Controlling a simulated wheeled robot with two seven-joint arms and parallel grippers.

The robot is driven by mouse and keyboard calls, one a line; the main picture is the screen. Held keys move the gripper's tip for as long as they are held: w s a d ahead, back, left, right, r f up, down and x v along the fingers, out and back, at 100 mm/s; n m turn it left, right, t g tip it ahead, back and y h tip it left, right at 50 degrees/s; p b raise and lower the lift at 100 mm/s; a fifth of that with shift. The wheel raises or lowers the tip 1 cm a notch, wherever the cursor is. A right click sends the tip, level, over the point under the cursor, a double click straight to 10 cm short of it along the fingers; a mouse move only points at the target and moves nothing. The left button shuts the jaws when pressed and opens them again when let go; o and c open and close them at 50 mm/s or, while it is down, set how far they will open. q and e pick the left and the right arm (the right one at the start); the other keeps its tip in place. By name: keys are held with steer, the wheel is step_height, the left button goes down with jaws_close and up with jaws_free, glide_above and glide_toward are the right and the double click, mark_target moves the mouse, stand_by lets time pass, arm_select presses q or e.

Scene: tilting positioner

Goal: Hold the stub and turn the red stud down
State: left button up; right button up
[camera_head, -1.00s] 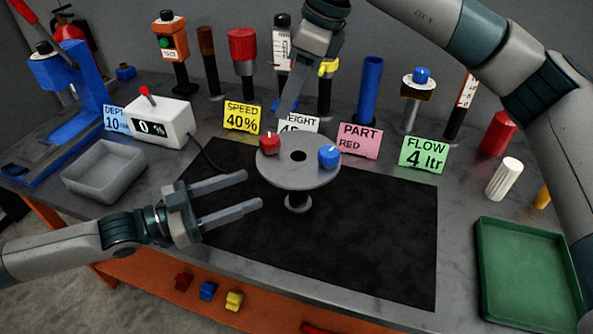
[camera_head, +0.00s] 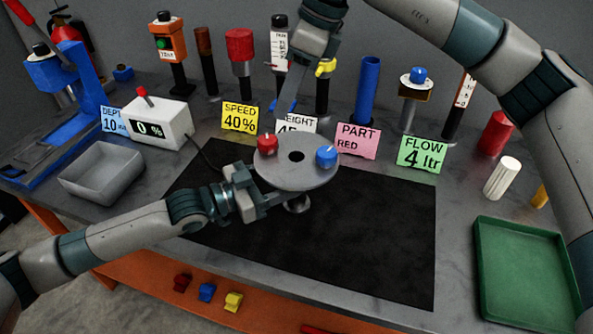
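A round grey plate (camera_head: 298,173) carries a red stud (camera_head: 267,144) at its left and a blue stud (camera_head: 326,156) at its right, with a dark hole between them. Both studs are on the upper face. A short stub (camera_head: 298,204) shows below the plate, partly hidden. My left gripper (camera_head: 275,198) is at the plate's lower left edge, its fingers pointing at the stub; whether they touch it is unclear, and their opening is hard to see. My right gripper (camera_head: 287,100) hangs behind and above the plate, apart from the studs, with its fingers overlapping in this view.
A black mat (camera_head: 370,235) lies under the plate. Cards, including a pink PART RED card (camera_head: 357,141), and several posts stand behind. A grey bin (camera_head: 102,173) and a 0 % box (camera_head: 160,122) are at left; a green tray (camera_head: 525,265) is at right.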

arm_select(q)
steer(key=shift+c, duration=0.5)
jaws_close()
arm_select(e)
steer(key=o, duration=0.5)
step_height(320, 180, up, 3)
steer(key=n+h, duration=0.4)
steer(key=n, duration=1.2)
glide_above(267, 139)
steer(key=shift+g, duration=0.3)
step_height(267, 139, down, 12)
steer(key=shift+r, duration=0.1)
